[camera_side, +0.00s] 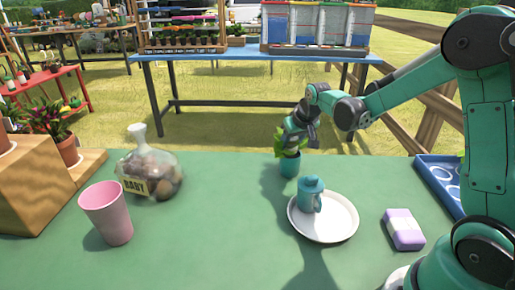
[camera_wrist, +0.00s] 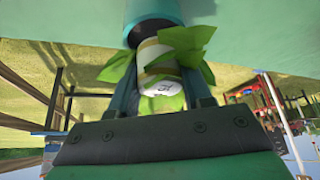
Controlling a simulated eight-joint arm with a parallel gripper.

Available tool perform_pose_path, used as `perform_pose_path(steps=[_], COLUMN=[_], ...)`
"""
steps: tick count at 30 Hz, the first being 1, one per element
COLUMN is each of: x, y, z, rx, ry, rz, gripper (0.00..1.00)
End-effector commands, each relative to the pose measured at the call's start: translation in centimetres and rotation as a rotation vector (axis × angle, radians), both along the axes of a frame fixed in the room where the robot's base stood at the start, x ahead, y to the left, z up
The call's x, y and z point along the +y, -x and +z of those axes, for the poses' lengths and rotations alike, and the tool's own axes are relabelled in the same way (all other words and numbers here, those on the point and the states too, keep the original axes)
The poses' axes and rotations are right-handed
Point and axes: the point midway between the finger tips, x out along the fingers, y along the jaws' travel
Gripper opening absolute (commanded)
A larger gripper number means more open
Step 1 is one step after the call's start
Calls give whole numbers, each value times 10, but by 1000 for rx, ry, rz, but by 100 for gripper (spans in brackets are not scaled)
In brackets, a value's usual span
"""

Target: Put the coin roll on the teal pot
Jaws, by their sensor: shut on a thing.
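My gripper (camera_side: 292,142) is right above the pot, among the leaves. The roll is against or among the leaves; whether it touches the pot is unclear. The side view does not show the roll clearly.
A white plate (camera_side: 338,230) with a teal cup (camera_side: 311,196) stands in front of the pot. A purple-and-white block (camera_side: 403,230) and a blue tray (camera_side: 438,178) are at right. A potato bag (camera_side: 150,172) and a pink cup (camera_side: 108,214) are at left. The table between is clear.

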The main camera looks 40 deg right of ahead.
Motion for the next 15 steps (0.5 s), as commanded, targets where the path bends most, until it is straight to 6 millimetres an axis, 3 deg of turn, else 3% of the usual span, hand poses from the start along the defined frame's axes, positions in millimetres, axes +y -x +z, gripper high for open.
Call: perform_pose_path(steps=[13, 14, 15], x=[0, 0, 0], y=[0, 0, 0], z=[-8, -8, -8], rx=[0, 0, 0], ry=[0, 0, 0], rz=[0, 0, 0], gripper=[0, 52, 64])
